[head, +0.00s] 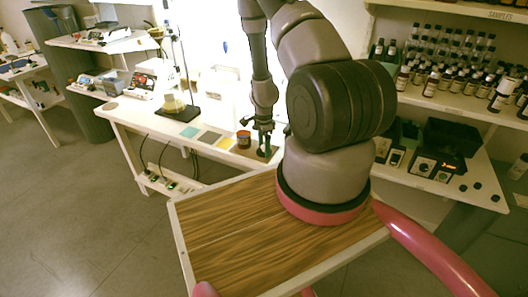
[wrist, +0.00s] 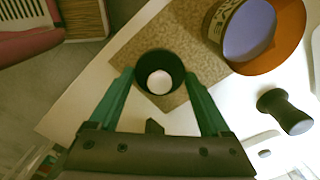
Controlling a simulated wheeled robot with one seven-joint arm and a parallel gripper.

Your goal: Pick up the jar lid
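In the wrist view a dark round piece with a pale disc at its centre, which looks like the jar lid (wrist: 147,67), lies over a tan speckled mat (wrist: 118,58). The two green fingers of my gripper (wrist: 160,80) stand on either side of it, their tips at its edges. I cannot tell whether they press on it. The lid is too small to make out there.
In the wrist view, the jar with a bluish inside (wrist: 250,30) stands at upper right on an orange disc (wrist: 288,45). A black knobbed object (wrist: 288,112) is at right. Coloured squares (head: 209,138) lie left of the jar. A bottle shelf (head: 480,100) is at right.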

